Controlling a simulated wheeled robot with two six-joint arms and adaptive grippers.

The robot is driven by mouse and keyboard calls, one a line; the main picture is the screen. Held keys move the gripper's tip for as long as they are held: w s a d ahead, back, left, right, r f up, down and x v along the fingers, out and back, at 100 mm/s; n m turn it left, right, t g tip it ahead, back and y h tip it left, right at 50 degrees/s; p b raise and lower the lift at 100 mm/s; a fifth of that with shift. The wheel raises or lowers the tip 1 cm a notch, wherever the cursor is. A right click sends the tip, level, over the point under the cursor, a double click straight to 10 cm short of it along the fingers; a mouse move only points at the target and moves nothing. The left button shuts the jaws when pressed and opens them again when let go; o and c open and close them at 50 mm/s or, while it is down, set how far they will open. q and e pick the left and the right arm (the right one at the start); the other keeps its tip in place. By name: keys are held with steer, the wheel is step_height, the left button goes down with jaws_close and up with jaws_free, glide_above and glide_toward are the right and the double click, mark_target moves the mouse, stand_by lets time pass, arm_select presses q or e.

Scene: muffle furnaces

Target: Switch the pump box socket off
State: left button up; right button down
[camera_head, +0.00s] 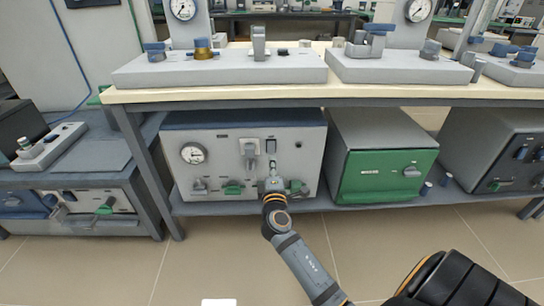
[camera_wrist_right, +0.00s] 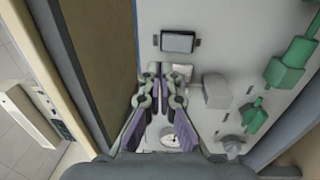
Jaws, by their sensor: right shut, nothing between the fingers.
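The pump box (camera_head: 226,146) is a pale-fronted box under the bench, with a round dial (camera_head: 193,153), a grey block (camera_head: 249,150), and a dark-framed rectangular fitting (camera_head: 270,145). That fitting looks like the socket's switch; its on or off position cannot be read. In the right wrist view I see a dark-framed fitting (camera_wrist_right: 178,42) and the grey block (camera_wrist_right: 216,91). My right gripper (camera_head: 273,182) is in front of the box's lower middle; its shut, empty fingers (camera_wrist_right: 165,70) point toward the panel. Whether they touch it cannot be told. My left gripper is out of view.
Green handles (camera_head: 233,188) stick out from the panel's lower part. The bench top (camera_head: 230,94) overhangs the box. A green-fronted box (camera_head: 385,175) stands to the right on the same shelf.

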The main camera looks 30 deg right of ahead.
steer(key=s+a, duration=0.2)
steer(key=s, duration=0.1)
steer(key=s+r, duration=0.1)
steer(key=shift+s+a, duration=0.25)
steer(key=shift+a, duration=0.15)
